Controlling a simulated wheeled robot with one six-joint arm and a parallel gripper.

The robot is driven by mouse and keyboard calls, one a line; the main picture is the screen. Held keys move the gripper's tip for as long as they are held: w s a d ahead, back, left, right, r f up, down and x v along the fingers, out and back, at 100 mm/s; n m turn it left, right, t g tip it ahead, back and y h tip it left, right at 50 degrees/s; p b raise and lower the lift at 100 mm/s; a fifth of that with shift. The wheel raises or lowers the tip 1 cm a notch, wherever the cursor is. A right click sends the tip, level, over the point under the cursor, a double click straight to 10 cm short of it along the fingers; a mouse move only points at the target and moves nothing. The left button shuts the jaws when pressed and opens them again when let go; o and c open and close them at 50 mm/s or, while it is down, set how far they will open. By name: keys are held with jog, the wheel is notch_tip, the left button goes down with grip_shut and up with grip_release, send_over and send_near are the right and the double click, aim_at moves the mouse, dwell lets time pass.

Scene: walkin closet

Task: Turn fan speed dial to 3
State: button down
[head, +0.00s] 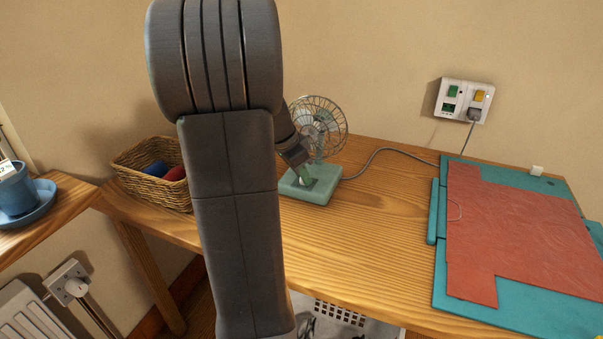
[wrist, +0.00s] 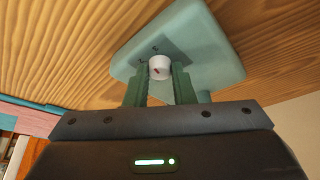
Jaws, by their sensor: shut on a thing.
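A small mint-green desk fan (head: 318,128) with a wire cage stands on the wooden table. Its square base shows in the head view (head: 322,192) and in the wrist view (wrist: 203,45). The speed dial (wrist: 159,67) is a white knob with a dark red pointer mark, on the base. My gripper (wrist: 160,80) is shut on the dial, with one green finger on each side. In the head view, my gripper (head: 306,175) is at the fan base, and my arm hides part of it; the dial is hidden there.
A wicker basket (head: 138,183) with blue and red items stands left of my arm. A grey cord runs from the fan to a wall socket (head: 464,101). A teal board (head: 437,212) with a red sheet (head: 520,225) lies at right.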

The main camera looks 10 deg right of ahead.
jog(key=c, duration=1.2)
grip_release()
jog(key=shift+c, duration=0.2)
jog(key=p+v, duration=0.2)
jog(key=v, duration=1.2)
jog(key=shift+f, duration=0.15)
